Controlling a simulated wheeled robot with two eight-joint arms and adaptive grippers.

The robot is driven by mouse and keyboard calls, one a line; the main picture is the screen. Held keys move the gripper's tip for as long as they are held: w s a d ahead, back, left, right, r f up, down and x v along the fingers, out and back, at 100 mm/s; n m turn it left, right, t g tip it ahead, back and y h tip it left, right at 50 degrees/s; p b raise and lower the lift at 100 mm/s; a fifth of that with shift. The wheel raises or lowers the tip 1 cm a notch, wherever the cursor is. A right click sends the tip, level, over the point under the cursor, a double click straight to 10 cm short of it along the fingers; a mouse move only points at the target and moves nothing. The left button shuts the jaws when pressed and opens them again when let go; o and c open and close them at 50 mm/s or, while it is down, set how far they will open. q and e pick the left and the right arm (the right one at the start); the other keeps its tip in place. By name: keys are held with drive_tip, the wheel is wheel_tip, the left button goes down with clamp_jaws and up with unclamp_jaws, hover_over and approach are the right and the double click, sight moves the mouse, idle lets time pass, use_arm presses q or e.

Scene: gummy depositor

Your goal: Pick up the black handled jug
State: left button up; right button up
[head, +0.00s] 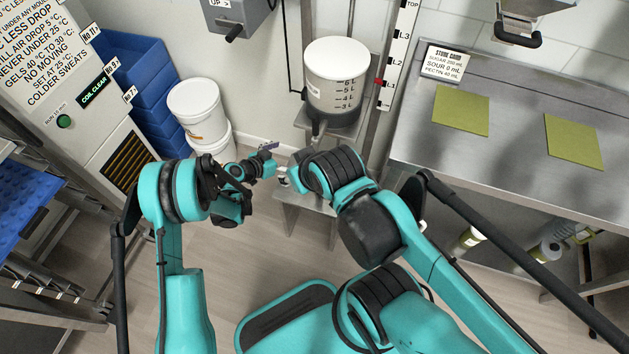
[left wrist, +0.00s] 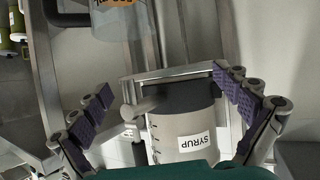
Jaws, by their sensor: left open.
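My left gripper (head: 279,161) is open and empty, low in front of the depositor. In the left wrist view its purple-padded fingers (left wrist: 163,82) stand wide apart, with a vessel labelled SYRUP (left wrist: 185,120) seen between them. That view appears upside down, and the vessel looks like the depositor hopper (head: 337,85) of the head view, with its spout. A clear vessel (left wrist: 122,22) with dark and orange parts is cut by the top edge of the wrist view. My right gripper is hidden.
The depositor's metal stand (head: 300,192) is partly behind my right arm. A steel table (head: 510,130) with green mats is at the right. White buckets (head: 198,110) and blue bins (head: 140,75) stand at the left. Floor is clear between the arms.

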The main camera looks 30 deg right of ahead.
use_arm(q)
drive_tip(key=shift+m+g+h, duration=0.4)
drive_tip(key=shift+m+h, duration=0.2)
drive_tip(key=shift+m, duration=0.1)
drive_tip(key=s+d+f, duration=0.1)
drive_tip(key=f, duration=0.1)
drive_tip(key=s+d+f, duration=0.1)
drive_tip(key=f, duration=0.1)
drive_tip(key=s+d+f, duration=0.1)
drive_tip(key=f, duration=0.2)
drive_tip(key=shift+s+b, duration=0.25)
drive_tip(key=shift+b, duration=0.05)
drive_tip(key=shift+s+d+f, duration=0.1)
drive_tip(key=shift+d+f, duration=0.1)
drive_tip(key=shift+f, duration=0.05)
drive_tip(key=b+x, duration=0.2)
drive_tip(key=x, duration=0.5)
drive_tip(key=shift+d+f+b, duration=0.1)
drive_tip(key=shift+d+b, duration=0.15)
drive_tip(key=shift+b, duration=0.1)
drive_tip(key=c, duration=2)
